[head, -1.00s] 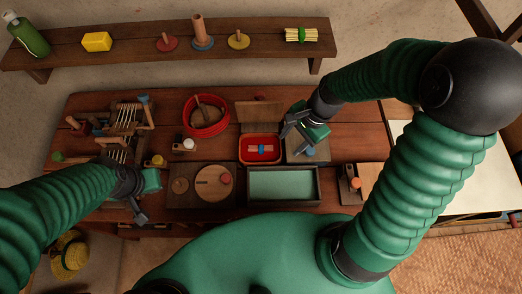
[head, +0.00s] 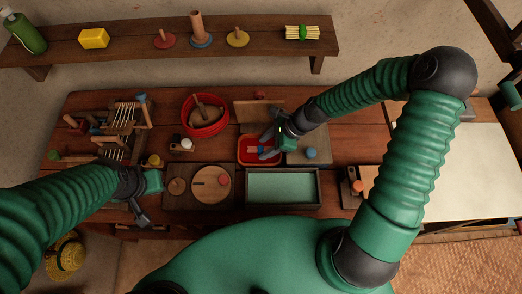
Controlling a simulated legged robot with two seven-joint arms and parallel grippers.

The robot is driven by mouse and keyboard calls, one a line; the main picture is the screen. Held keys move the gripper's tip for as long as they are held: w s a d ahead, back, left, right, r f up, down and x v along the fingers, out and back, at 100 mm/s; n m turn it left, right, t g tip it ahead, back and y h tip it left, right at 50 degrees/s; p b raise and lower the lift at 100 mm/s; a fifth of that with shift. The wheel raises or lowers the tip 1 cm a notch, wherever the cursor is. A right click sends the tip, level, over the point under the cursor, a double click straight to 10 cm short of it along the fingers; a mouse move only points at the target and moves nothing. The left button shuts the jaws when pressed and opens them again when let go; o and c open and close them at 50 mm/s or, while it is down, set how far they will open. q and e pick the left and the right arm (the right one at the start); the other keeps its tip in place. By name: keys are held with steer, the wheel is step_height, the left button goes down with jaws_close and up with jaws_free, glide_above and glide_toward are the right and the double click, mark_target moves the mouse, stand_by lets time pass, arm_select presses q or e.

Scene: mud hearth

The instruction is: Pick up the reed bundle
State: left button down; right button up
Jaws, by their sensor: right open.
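A bundle of pale yellow reeds tied with a green band (head: 302,32) lies on the wall shelf at the upper right. A second small bundle, of reddish and pale pieces with a blue band (head: 256,150), lies in the red tray (head: 247,161) on the table. My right gripper (head: 266,143) is open over the red tray, its fingers close to this bundle and partly covering it. I cannot tell if they touch it. My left gripper (head: 142,216) hangs near the table's front left edge, apart from both bundles; its jaw gap is unclear.
A red coiled bowl (head: 187,126) stands left of the red tray. A green-lined box (head: 282,187) is in front of it. A small loom-like frame (head: 125,125) stands at the left. A board with a blue knob (head: 310,153) lies right of the tray.

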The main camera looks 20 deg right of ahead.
mark_target(262, 149)
steer(key=x, duration=0.2)
steer(key=shift+w+f, duration=0.1)
steer(key=shift+f, duration=0.3)
steer(key=shift+w+a+f, duration=0.1)
steer(key=shift+a, duration=0.25)
steer(key=c, duration=0.6)
jaws_close()
